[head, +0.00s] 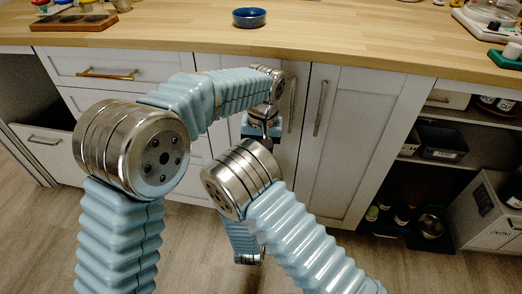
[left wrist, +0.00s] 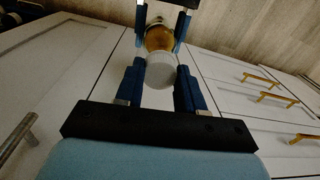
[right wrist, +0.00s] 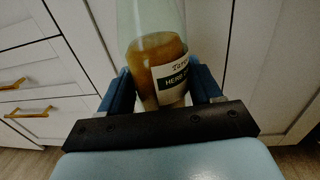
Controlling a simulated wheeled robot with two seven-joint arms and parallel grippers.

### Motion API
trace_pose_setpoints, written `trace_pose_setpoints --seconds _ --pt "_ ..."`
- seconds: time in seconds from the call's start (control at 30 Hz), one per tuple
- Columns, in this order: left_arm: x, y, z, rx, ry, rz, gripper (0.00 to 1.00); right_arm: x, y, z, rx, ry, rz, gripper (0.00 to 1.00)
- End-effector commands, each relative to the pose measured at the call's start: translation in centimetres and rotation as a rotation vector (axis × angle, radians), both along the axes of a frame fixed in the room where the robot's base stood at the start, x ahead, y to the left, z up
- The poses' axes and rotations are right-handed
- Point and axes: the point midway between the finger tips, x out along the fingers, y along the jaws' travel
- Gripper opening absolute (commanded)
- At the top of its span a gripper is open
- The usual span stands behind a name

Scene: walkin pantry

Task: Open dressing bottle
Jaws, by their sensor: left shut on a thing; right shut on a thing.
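The dressing bottle (right wrist: 158,62) has clear glass, amber contents and a pale label with a dark band. In the right wrist view my right gripper (right wrist: 160,88) is shut on its body, one blue finger on each side. In the left wrist view the bottle's white cap (left wrist: 161,72) is between the fingers of my left gripper (left wrist: 160,80), which is shut on it. Beyond the cap, the amber body (left wrist: 159,38) sits between my right gripper's fingers. In the head view my arms mostly hide both grippers and the bottle.
The wooden counter (head: 350,42) runs across the back, with a blue bowl (head: 249,17) on it. White cabinet doors (head: 345,140) with metal handles stand close behind my grippers. Open shelves at the right hold a black bin (head: 443,146) and several bottles. Wood floor lies below.

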Motion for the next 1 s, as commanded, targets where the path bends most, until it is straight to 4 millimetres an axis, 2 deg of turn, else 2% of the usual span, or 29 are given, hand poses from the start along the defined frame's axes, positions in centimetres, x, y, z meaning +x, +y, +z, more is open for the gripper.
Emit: trace_pose_setpoints --seconds 0.3,0.43,0.6,0.87,0.9,1.0 --pt "-0.78 -0.39 0.01 -0.005 -0.010 1.004 0.02 0.12 -0.11 -0.02 0.000 0.002 -0.002 0.00" --pt "-0.87 -0.50 -0.01 -0.007 -0.016 1.315 0.02 0.14 -0.10 -0.02 0.000 0.002 -0.002 0.00" --pt "-0.94 -0.62 -0.01 -0.008 -0.018 1.493 0.02 0.15 -0.07 -0.01 0.000 0.002 -0.001 0.00" --pt "-0.98 -0.68 -0.03 -0.007 -0.016 1.505 0.02 0.16 0.00 0.01 0.000 0.001 0.000 0.00" --pt "-0.99 -0.69 -0.03 -0.008 -0.016 1.504 0.41 0.16 0.01 0.01 0.000 0.001 0.000 0.00" --pt "-0.92 -0.63 -0.02 -0.009 -0.017 1.504 0.57 0.16 -0.03 0.01 0.000 0.001 0.000 0.00"
